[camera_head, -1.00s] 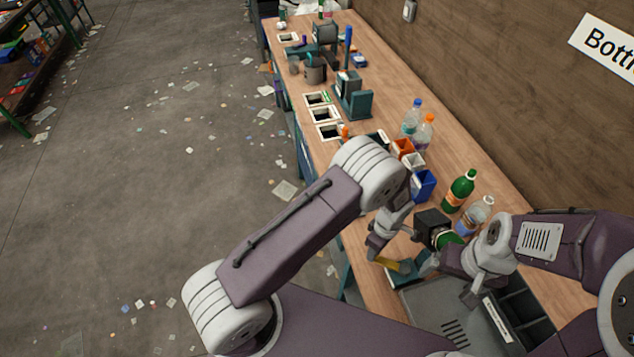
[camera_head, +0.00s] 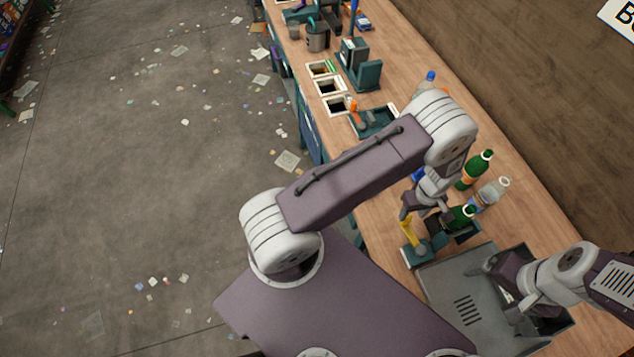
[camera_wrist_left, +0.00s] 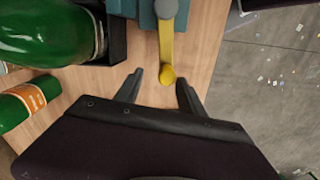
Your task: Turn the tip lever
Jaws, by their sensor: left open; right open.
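The yellow tip lever (camera_head: 408,232) rises from a teal base (camera_head: 418,256) at the bench's near edge. In the left wrist view the lever (camera_wrist_left: 167,45) points toward me, its round end between my fingertips with gaps on both sides. My left gripper (camera_wrist_left: 160,84) is open around that end and not closed on it; in the head view the gripper (camera_head: 411,208) is partly hidden by its wrist. A black cradle (camera_head: 470,233) beside the lever holds a green bottle (camera_head: 459,217). My right gripper (camera_head: 497,272) is open above the grey tray.
The grey tray (camera_head: 447,286) lies right of the lever base. A standing green bottle (camera_head: 474,171) and a clear bottle (camera_head: 492,193) are behind the cradle. Bins and square openings line the bench farther off. The floor (camera_head: 150,200) at left has scattered litter.

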